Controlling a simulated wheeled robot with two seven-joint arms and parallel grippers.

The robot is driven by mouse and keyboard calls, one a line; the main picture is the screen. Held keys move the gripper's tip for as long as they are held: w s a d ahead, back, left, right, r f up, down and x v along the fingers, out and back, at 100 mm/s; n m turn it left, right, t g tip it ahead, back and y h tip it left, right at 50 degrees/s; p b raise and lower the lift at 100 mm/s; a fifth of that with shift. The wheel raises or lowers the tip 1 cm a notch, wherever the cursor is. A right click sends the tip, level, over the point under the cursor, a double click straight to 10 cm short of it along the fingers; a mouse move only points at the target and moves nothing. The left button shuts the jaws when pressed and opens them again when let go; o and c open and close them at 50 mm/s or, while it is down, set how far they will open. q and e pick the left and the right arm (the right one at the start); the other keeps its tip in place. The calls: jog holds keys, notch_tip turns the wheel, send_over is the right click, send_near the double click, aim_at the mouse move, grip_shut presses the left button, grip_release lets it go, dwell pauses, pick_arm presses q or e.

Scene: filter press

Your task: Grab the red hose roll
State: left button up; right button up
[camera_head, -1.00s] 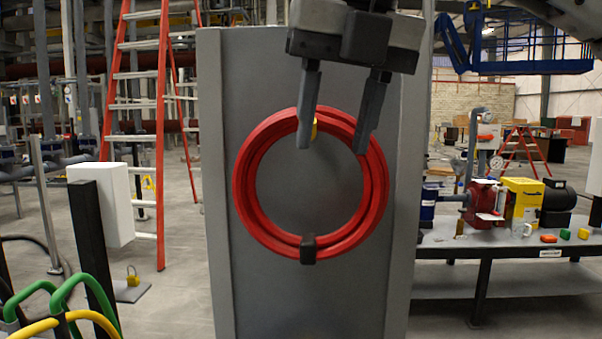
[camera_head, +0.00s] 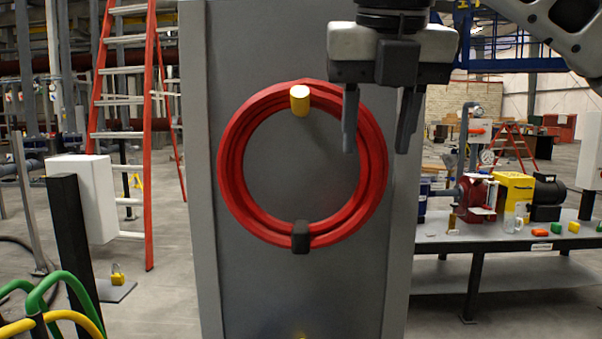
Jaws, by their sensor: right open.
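The red hose roll (camera_head: 232,165) hangs as a ring on the front of a grey panel (camera_head: 290,290). A yellow peg (camera_head: 299,100) is at the ring's top and a black clip (camera_head: 301,237) is at its bottom. My right gripper (camera_head: 378,148) comes in from the top, with its fingers pointing down and apart. Its left finger overlaps the upper right part of the ring in the picture and its right finger is beyond the ring's right edge. Nothing is seen held in it. My left gripper is not in view.
A red ladder (camera_head: 150,130) stands left behind the panel. A workbench (camera_head: 500,242) with a red pump (camera_head: 477,198) and a yellow box (camera_head: 513,190) is at the right. Green and yellow hoops (camera_head: 60,290) and a black post (camera_head: 78,245) are at the lower left.

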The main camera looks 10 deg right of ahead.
aim_at(378, 168)
jog(key=x, duration=0.5)
jog(key=shift+d+r, duration=0.1)
jog(key=shift+d, duration=0.25)
grip_shut()
jog(key=shift+r, duration=0.1)
jog(key=shift+r, duration=0.1)
